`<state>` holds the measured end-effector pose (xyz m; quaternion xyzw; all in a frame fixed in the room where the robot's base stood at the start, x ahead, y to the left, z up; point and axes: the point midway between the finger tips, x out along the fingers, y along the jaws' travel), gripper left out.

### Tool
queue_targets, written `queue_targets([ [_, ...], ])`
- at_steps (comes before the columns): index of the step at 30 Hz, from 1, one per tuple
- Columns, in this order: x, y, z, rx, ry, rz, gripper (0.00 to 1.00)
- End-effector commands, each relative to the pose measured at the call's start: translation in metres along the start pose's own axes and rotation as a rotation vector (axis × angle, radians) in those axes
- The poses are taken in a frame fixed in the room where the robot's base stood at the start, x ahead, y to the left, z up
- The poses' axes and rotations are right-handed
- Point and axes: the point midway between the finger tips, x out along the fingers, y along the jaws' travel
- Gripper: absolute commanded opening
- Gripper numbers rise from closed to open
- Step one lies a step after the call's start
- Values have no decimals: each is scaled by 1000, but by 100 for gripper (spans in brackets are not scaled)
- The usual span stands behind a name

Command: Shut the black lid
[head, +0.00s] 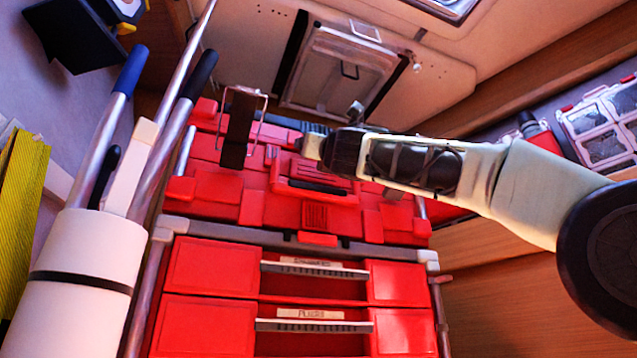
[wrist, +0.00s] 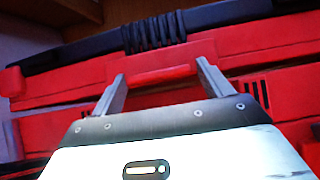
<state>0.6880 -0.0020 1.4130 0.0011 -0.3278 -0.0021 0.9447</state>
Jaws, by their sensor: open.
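A narrow dark panel (head: 238,130) with a thin wire frame around it stands up on the left part of the red toolbox top (head: 215,180). It looks like the black lid, raised, but I cannot be sure. My gripper (head: 325,130) is to the right of the panel and apart from it, above the toolbox. In the wrist view my gripper (wrist: 160,75) has its two fingers spread, with nothing held between them. Beyond the fingers is the red box front with a black ribbed grip (wrist: 155,31) along its top edge. The dark panel is not clear in the wrist view.
A white tube (head: 75,285) holding several metal poles stands at the left front. Red drawers (head: 210,268) lie below the toolbox top. A pale wall with a framed hatch (head: 335,75) is behind. A clear-lidded organizer (head: 603,125) sits at the right.

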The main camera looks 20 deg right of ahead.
Motion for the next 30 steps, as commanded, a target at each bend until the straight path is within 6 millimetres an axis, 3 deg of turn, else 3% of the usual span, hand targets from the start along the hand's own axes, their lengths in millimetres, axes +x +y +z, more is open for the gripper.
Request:
queue_targets([
  [1,1,4,-8,-3,11,8,84],
  [17,-2,3,-6,-1,7,6,84],
  [23,-31,3,-7,0,5,6,84],
  [30,-88,3,-7,0,6,8,84],
])
